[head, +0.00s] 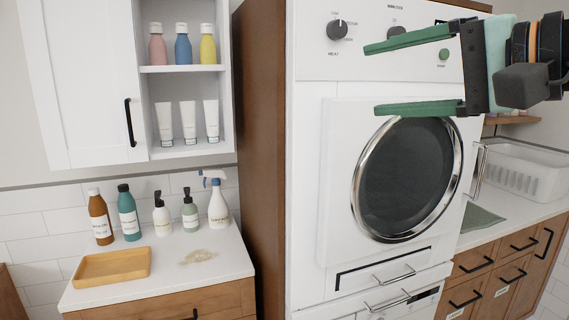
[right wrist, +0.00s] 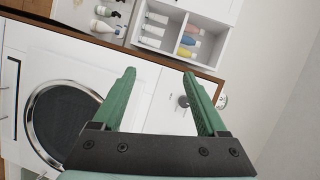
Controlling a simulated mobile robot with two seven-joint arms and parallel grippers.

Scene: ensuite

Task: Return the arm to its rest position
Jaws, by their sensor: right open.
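My right gripper (head: 415,74) comes in from the right edge in the head view, in front of the upper part of the white dryer (head: 315,160). Its two green fingers are spread apart and nothing is between them. The right wrist view also shows my right gripper (right wrist: 160,90) open and empty, with the dryer's round door (right wrist: 52,120) beyond it to the left. My left gripper is not in view.
A white wall cabinet (head: 85,80) holds several bottles and tubes. Below it, a counter (head: 160,290) bears several bottles, a spray bottle (head: 218,205), a wooden tray (head: 112,266) and a beige spill (head: 198,257). A white basket (head: 520,170) stands on the right counter.

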